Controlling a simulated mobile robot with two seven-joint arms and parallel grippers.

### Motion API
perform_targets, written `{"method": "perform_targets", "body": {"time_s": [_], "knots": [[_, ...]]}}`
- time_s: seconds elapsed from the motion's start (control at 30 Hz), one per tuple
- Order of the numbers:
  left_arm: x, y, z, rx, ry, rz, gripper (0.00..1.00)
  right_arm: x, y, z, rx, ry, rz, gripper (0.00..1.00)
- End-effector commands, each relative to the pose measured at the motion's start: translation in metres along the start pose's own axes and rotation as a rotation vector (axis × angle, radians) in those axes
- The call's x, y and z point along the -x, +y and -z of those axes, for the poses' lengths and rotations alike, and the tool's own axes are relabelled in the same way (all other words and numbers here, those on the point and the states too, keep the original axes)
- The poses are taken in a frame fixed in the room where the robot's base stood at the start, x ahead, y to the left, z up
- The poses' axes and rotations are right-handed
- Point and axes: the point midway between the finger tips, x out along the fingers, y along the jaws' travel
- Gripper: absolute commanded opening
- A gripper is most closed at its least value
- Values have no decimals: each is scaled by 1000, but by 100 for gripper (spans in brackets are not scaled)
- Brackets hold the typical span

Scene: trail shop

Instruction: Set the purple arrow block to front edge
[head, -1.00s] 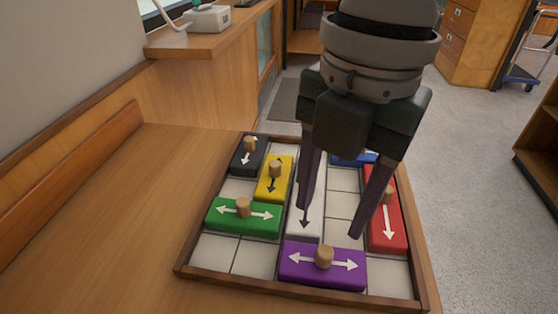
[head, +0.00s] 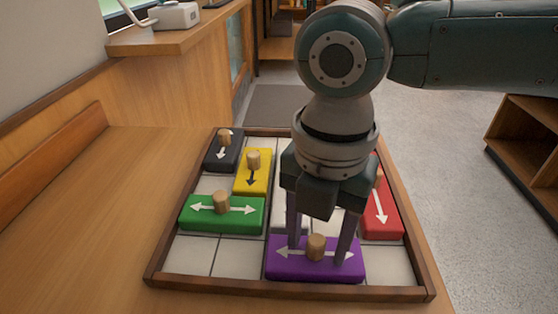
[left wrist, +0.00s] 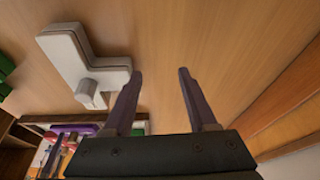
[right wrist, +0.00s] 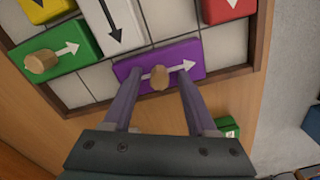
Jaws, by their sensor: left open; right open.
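The purple arrow block (head: 290,262) lies in the row of the tray (head: 250,288) nearest me, with a two-headed white arrow and a wooden peg (head: 316,246). My right gripper (head: 320,255) is open, pointing down, with one finger on either side of the peg in the head view. The right wrist view also shows the purple block (right wrist: 185,58) and the open fingers (right wrist: 157,85) reaching toward the peg; whether they touch is unclear. My left gripper (left wrist: 160,75) is open and empty over wood, seen only in the left wrist view.
Green (head: 240,222), yellow (head: 258,182), black (head: 215,162) and red (head: 385,222) blocks lie in the tray. A white block is partly hidden behind my right gripper. Bare tiles (head: 240,258) show left of the purple block, and one (head: 388,262) to its right.

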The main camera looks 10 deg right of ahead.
Motion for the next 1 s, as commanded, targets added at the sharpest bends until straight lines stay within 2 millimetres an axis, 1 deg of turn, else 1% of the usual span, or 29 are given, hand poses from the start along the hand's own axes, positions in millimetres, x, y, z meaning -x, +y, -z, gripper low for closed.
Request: {"method": "perform_targets", "body": {"time_s": [0.2,0.7,1.0], "knots": [[0,0,0,0,0,0,58,0,0,0,0,0,-1,57],[0,0,0,1,0,0,58,0,0,0,-1,0,-1,0],[0,0,0,1,-1,0,58,0,0,0,-1,0,-1,0]]}}
